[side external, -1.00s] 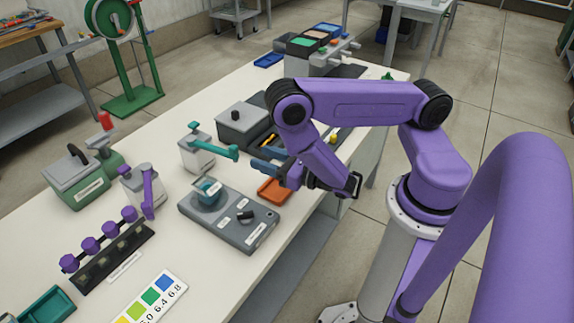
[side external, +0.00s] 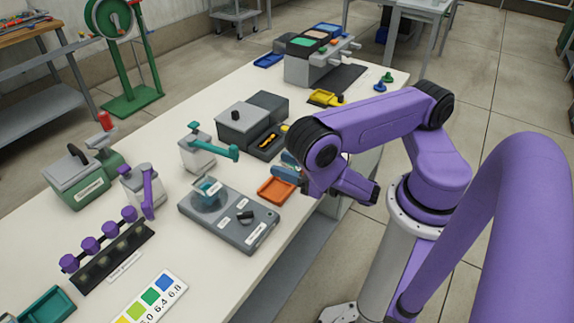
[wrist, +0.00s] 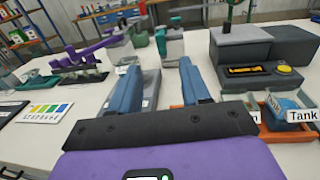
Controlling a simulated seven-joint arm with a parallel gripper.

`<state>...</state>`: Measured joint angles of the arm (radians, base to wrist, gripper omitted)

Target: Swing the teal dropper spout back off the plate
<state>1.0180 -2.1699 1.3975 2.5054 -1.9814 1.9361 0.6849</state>
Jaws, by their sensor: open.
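The dropper is a pale box (side external: 197,157) with a teal spout (side external: 217,148) on top. The spout points right, behind the back edge of the grey plate unit (side external: 187,207), and its tip looks clear of the beaker (side external: 208,189) on the plate. In the wrist view, the dropper (wrist: 171,47) is ahead, beyond my fingertips, with the plate unit (wrist: 151,88) partly hidden by the left finger. My gripper (side external: 285,167) is right of the spout tip, apart from it. Its blue fingers (wrist: 158,66) are open with nothing between them.
An orange tray (side external: 273,192) lies close to my gripper; it holds a container labelled Tank in the wrist view. A grey box unit (side external: 237,124) with a yellow-marked panel stands behind. Purple-knobbed rack (side external: 105,240) and colour chart (side external: 150,300) are at front left.

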